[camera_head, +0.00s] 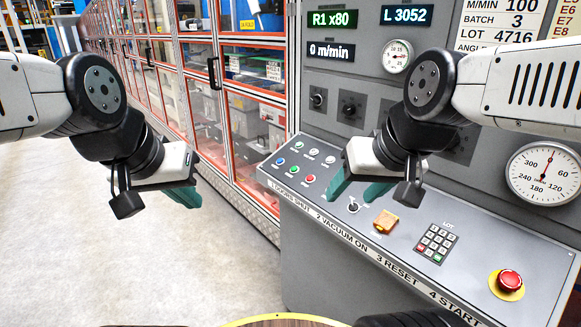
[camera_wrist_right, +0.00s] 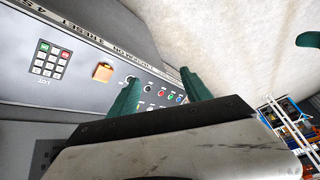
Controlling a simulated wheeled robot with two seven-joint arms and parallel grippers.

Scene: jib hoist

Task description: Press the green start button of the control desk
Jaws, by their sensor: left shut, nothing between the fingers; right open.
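The grey control desk (camera_head: 300,200) stands at the centre right in the head view. Its green button (camera_head: 295,169) sits between a blue button (camera_head: 281,161) and a red button (camera_head: 310,178) at the left end of the sloping panel. The green button also shows in the right wrist view (camera_wrist_right: 170,95), between the fingers in the picture. My right gripper (camera_head: 356,192) is open and empty, above the panel, right of the red button and apart from the green one. My left gripper (camera_head: 188,197) is shut and empty, over the floor left of the desk.
Three pale buttons (camera_head: 313,153) sit behind the coloured row. A black switch (camera_head: 353,205), an orange cover (camera_head: 386,221), a keypad (camera_head: 436,242) and a red emergency stop (camera_head: 510,281) lie rightward. Glazed red-framed cabinets (camera_head: 255,135) stand behind left. The floor (camera_head: 120,250) at left is clear.

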